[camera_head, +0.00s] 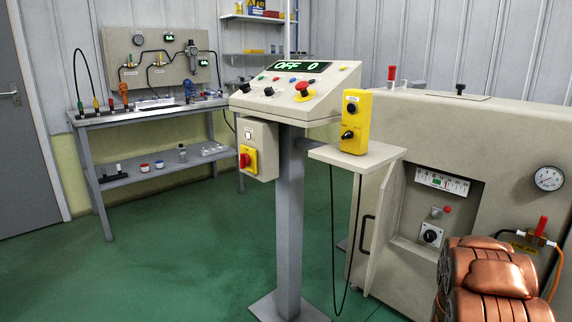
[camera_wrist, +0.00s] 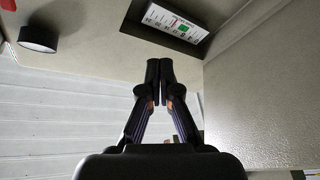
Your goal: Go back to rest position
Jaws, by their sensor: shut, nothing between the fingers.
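My gripper (camera_wrist: 160,75) shows in the wrist view with its two dark fingers together and nothing between them. It points toward a beige machine cabinet (camera_wrist: 90,55), and a scale panel (camera_wrist: 178,20) with a green mark lies beyond the fingertips. I cannot tell how far the tips are from the cabinet. In the head view, a copper-coloured part of my arm (camera_head: 492,285) fills the lower right corner, in front of the machine (camera_head: 460,125). My gripper does not show in the head view.
A control console (camera_head: 300,85) reading "OFF 0" stands on a post in the middle, with a yellow box (camera_head: 356,122) on its side shelf. The cabinet door (camera_head: 385,225) stands open. A workbench (camera_head: 150,115) is at the left back. Green floor (camera_head: 150,260) is clear at the left.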

